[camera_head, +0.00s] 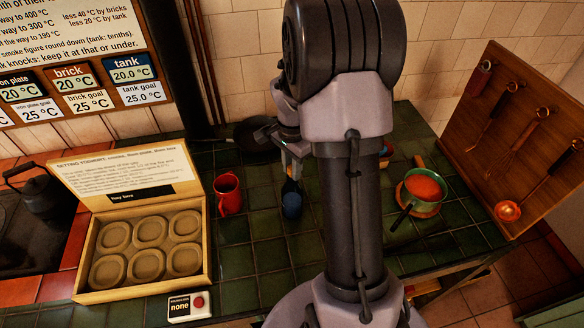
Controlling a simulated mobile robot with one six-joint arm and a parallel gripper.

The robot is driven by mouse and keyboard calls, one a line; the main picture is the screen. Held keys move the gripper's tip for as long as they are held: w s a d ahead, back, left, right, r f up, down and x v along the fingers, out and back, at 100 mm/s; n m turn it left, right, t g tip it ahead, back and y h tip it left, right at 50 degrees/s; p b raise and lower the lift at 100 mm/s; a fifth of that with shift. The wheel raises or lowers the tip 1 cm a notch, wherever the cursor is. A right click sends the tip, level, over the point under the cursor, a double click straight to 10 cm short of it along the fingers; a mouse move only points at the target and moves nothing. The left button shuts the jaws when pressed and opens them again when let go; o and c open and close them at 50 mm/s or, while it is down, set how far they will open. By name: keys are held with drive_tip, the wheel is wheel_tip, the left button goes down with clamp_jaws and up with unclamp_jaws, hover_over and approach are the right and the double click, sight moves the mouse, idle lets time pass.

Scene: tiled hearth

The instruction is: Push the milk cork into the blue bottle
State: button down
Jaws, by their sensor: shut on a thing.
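The blue bottle (291,204) stands upright on the dark green tiles, just left of my arm's column. My gripper (293,166) is directly above it, pointing down, with its fingertips close to the bottle's top. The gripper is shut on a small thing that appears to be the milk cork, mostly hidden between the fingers. I cannot tell whether the cork touches the bottle's mouth or is inside it.
A red mug (228,194) stands left of the bottle. An open yoghurt box (210,262) with several round pots is farther left. A dark pan (255,136) lies behind. A green pot (421,208) with orange contents is to the right.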

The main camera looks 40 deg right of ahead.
drive_tip(key=shift+r, duration=0.6)
drive_tip(key=shift+f, duration=0.15)
idle(1.4)
drive_tip(key=shift+f+b, duration=0.35)
drive_tip(key=shift+b, duration=0.1)
drive_tip(key=shift+f, duration=0.3)
drive_tip(key=shift+r, duration=0.2)
drive_tip(key=shift+r, duration=0.35)
drive_tip(key=shift+f+b, duration=0.4)
drive_tip(key=shift+b, duration=0.05)
idle(1.4)
